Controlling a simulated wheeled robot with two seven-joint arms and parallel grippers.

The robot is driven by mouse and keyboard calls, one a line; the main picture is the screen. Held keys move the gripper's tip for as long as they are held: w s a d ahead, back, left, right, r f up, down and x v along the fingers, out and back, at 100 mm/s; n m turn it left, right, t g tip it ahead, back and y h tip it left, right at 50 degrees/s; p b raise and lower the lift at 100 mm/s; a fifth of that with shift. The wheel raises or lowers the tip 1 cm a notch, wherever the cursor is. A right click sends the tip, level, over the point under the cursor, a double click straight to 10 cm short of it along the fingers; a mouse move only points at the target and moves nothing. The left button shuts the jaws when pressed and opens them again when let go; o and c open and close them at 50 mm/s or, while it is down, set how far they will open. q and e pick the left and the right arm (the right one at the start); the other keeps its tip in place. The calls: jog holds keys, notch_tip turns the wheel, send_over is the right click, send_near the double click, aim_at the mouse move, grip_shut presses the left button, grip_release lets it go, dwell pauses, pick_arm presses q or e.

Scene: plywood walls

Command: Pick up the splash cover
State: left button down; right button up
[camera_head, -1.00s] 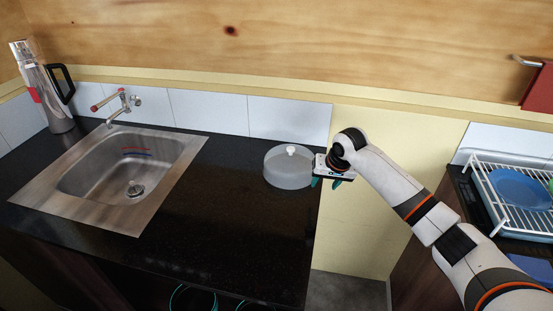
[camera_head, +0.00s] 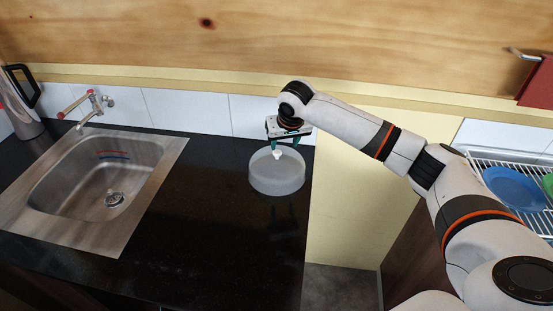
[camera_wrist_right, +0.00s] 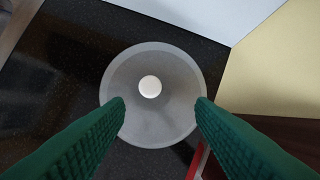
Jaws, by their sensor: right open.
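The splash cover (camera_head: 277,177) is a round translucent grey dome with a white knob on top. It sits on the black counter near its right end. In the right wrist view the cover (camera_wrist_right: 150,120) lies below my fingers, with its white knob (camera_wrist_right: 150,87) a little left of centre and beyond the fingertips. My right gripper (camera_head: 285,144) is open above the cover, its green fingers pointing down close to the knob. In the right wrist view the fingers (camera_wrist_right: 160,105) are spread wide with nothing between them. My left gripper is not in view.
A steel sink (camera_head: 97,185) with a tap (camera_head: 92,105) is set in the counter (camera_head: 205,225) at left. A metal flask (camera_head: 18,108) stands at the far left. A dish rack (camera_head: 543,222) with a blue plate (camera_head: 514,187) is at right. The counter between sink and cover is clear.

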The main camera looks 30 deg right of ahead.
aim_at(277, 152)
jog(key=shift+w+a+p, duration=0.15)
jog(key=shift+a+p, duration=0.2)
jog(key=shift+a, duration=0.55)
jog(key=shift+w+f+p, duration=0.3)
jog(key=shift+w+f, duration=0.3)
jog(key=shift+f, duration=0.05)
jog(key=f, duration=0.1)
jog(key=w+f, duration=0.1)
jog(key=d, duration=0.1)
jog(key=shift+w+f, duration=0.25)
jog(key=shift+f, duration=0.15)
jog(key=shift+s+d+f, duration=0.1)
jog(key=shift+d+f, duration=0.2)
jog(key=shift+a+r, duration=0.1)
jog(key=shift+a, duration=0.05)
jog(key=shift+c, duration=0.3)
jog(key=shift+a, duration=0.25)
jog(key=c, duration=0.6)
jog(key=shift+d, duration=0.1)
grip_shut()
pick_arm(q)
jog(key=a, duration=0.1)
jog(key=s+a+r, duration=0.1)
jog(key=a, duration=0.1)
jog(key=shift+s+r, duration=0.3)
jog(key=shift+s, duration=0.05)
pick_arm(e)
jog(key=shift+d, duration=0.1)
